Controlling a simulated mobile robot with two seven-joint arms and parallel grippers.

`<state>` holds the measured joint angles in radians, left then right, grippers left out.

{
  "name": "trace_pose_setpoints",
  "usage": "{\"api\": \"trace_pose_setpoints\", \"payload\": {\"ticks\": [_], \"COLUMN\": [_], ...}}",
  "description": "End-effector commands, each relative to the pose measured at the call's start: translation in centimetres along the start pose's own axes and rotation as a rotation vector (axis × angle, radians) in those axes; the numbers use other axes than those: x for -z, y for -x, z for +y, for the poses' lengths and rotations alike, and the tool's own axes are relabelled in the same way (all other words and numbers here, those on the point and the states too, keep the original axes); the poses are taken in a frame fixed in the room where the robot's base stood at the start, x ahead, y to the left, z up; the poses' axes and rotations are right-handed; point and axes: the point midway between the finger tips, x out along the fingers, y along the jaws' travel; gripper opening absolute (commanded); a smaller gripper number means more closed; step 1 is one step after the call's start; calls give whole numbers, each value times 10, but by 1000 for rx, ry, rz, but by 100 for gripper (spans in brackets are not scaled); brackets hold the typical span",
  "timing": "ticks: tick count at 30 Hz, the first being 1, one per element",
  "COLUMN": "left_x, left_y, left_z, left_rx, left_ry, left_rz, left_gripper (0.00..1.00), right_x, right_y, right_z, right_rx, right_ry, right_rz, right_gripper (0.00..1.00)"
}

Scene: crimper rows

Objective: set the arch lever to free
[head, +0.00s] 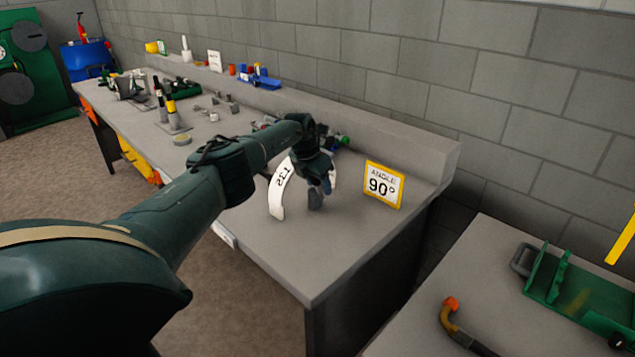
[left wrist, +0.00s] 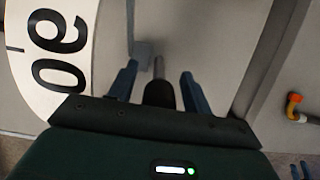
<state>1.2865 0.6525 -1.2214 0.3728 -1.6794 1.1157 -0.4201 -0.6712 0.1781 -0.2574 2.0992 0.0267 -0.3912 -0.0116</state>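The white arch scale (head: 277,203) stands on the grey bench, with "135" showing in the head view. In the left wrist view the scale (left wrist: 90,22) shows a large "90" at the left. A lever with a dark grip (left wrist: 159,94) and a thin metal rod lies between the fingers of my left gripper (left wrist: 158,88). The fingers are apart on either side of the grip, with gaps showing. In the head view my left gripper (head: 318,188) is by the arch and hides much of it. I see no "free" mark.
A yellow-framed sign (head: 383,186) reading "ANGLE 90°" stands right of the arch. A low ledge (head: 400,143) runs along the bench's back. Several small tools stand further left. A second table at right holds a green device (head: 580,292) and a hooked tool (head: 452,318).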

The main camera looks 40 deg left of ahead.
Motion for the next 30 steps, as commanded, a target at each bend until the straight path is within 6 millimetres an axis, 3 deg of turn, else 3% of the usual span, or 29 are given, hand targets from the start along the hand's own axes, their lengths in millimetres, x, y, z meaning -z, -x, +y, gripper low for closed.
{"api": "trace_pose_setpoints", "payload": {"ticks": [11,16,20,30], "left_x": [-1,-1,0,0], "left_y": [8,30,49,112], "left_z": [1,1,2,0], "left_rx": [0,-1,-1,-1], "left_ry": [0,-2,-2,-1], "left_rz": [-1,-1,-2,-3], "left_gripper": [50,50,50,50], "right_x": [6,12,4,0], "right_y": [3,8,6,3], "right_z": [0,2,5,5], "right_rx": [2,-6,-17,-20], "right_ry": [5,3,-8,-14], "right_rz": [3,-9,-30,-33], "right_gripper": [36,36,36,36]}}
